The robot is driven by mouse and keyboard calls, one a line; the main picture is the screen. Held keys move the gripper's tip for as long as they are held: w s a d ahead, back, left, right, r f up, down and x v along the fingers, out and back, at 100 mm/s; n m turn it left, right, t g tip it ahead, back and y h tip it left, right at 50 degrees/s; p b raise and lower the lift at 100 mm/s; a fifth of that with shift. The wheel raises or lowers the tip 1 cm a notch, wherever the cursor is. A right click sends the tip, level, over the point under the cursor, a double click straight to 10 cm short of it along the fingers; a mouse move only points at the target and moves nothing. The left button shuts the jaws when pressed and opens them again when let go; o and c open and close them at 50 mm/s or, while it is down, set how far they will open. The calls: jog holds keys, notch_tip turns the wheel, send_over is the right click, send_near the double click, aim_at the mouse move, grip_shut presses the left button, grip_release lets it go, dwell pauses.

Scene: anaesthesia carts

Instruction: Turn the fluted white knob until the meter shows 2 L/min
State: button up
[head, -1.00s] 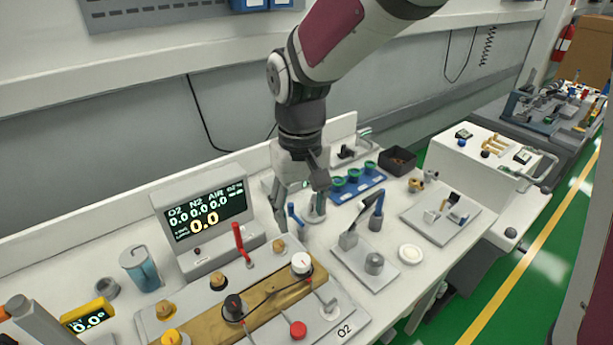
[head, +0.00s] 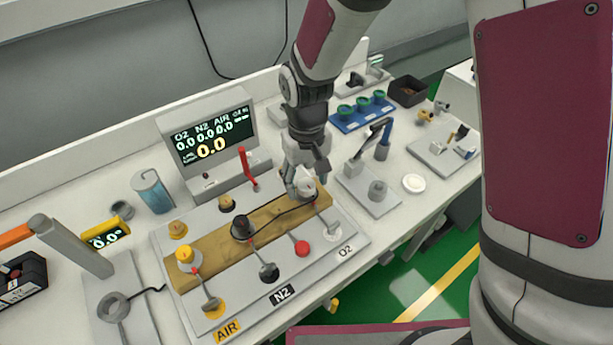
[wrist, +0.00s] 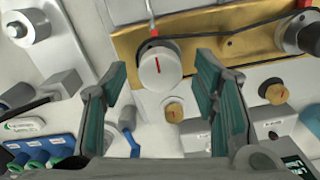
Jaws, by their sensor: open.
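The white knob (wrist: 158,70) with a red mark on its face stands on the brass block, in front of my open jaws in the wrist view. In the head view the white knob (head: 308,188) is partly covered by my gripper (head: 303,182), which points down over it. In the wrist view my gripper (wrist: 161,78) is open, one finger on each side of the knob's image. I cannot tell whether they touch it. The meter (head: 212,137) reads 0.0 under O2, N2 and AIR, with a large 0.0 below.
The brass block (head: 205,247) also carries a black knob (head: 241,225) and a yellow knob (head: 185,253). A red lever (head: 245,165) rises behind it. A thin dark cable crosses the block by the white knob. A grey plate with a lever (head: 375,200) stands to the right.

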jog(key=shift+f, duration=0.25)
jog(key=c, duration=1.2)
jog(key=shift+o, duration=0.2)
jog(key=n, duration=0.4)
jog(key=shift+n, duration=2.7)
